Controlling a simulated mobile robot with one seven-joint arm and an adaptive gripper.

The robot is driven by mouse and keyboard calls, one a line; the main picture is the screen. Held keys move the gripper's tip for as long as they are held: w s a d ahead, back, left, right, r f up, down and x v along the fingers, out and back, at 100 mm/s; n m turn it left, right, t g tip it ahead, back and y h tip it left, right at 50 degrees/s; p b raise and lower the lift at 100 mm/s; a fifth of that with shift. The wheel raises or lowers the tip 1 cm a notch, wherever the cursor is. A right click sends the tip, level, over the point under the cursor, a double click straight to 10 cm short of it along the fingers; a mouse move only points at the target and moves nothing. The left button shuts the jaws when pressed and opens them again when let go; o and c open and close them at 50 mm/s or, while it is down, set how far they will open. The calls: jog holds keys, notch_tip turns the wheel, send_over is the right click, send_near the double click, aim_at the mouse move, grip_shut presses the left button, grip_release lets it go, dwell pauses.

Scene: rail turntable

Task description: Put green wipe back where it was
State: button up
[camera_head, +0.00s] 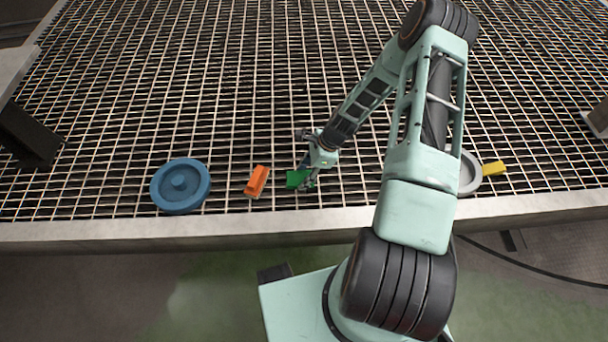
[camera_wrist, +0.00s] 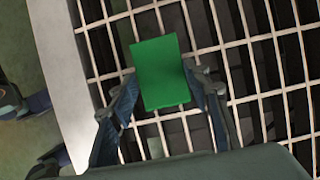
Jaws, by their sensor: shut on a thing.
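The green wipe (camera_head: 296,178) is a small flat green piece near the front edge of the grating, right of the orange block. It also shows in the wrist view (camera_wrist: 160,72), between the fingertips. My gripper (camera_head: 306,181) is shut on the wipe; in the wrist view, my gripper (camera_wrist: 163,95) has one finger at each side of it. I cannot tell whether the wipe touches the grating or is held just above it.
An orange block (camera_head: 257,181) lies left of the wipe, and a blue round lid-like disc (camera_head: 181,186) farther left. The grating (camera_head: 200,80) behind is clear.

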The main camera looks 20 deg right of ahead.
jog(key=shift+f, duration=0.1)
jog(key=shift+f, duration=0.15)
jog(key=o, duration=1)
jog(key=shift+o, duration=0.2)
jog(key=p+v, duration=0.3)
jog(key=v, duration=0.9)
jog(key=shift+r, duration=0.25)
